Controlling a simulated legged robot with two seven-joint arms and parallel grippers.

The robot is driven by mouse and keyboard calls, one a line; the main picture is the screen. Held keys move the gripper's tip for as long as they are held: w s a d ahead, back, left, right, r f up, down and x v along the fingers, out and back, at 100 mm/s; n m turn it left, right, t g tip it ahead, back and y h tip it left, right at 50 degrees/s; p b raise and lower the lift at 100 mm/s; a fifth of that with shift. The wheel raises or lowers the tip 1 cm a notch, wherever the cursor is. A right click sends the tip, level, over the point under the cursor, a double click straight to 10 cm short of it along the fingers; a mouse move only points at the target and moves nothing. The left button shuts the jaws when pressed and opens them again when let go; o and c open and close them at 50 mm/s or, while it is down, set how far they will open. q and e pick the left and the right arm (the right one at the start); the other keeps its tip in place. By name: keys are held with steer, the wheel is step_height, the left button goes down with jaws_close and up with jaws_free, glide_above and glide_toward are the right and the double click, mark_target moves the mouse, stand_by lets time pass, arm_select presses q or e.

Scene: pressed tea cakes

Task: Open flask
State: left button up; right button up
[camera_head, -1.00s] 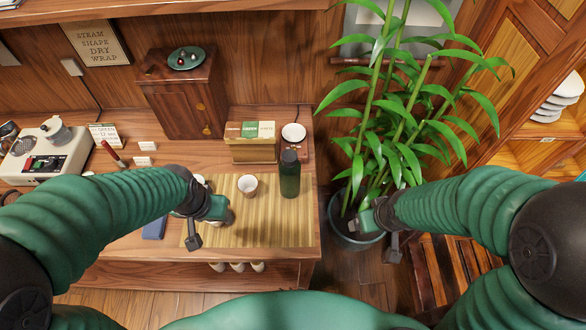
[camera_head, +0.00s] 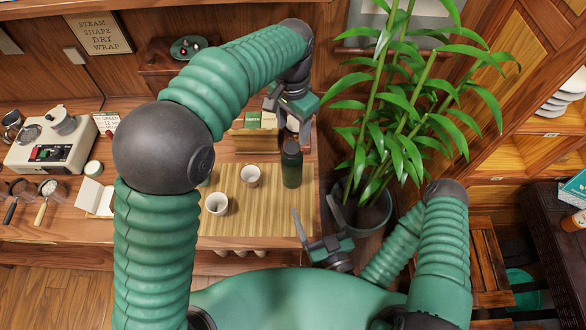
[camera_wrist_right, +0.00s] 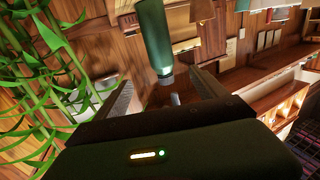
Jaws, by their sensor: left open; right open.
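The dark green flask (camera_head: 291,168) stands upright on the bamboo mat (camera_head: 232,222), near its right side. Its darker top faces up. My left gripper (camera_head: 288,120) is open above and behind the flask's top in the head view, apart from it as far as I can tell. My right gripper (camera_head: 312,220) is open and empty, in front of the flask and slightly to its right. In the right wrist view the flask (camera_wrist_right: 154,40) appears ahead of and between the open fingers (camera_wrist_right: 165,88), not gripped.
Two white cups (camera_head: 250,176) (camera_head: 216,204) stand on the mat left of the flask. A tea box (camera_head: 252,138) is behind, partly hidden by my left arm. A potted plant (camera_head: 385,120) rises at the right. An appliance (camera_head: 48,140) stands far left.

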mark_target(296, 169)
steer(key=x, duration=1.6)
steer(key=shift+w+a+f, duration=0.1)
steer(key=shift+w+a, duration=0.1)
steer(key=shift+w, duration=0.1)
steer(key=shift+s, duration=0.1)
jaws_close()
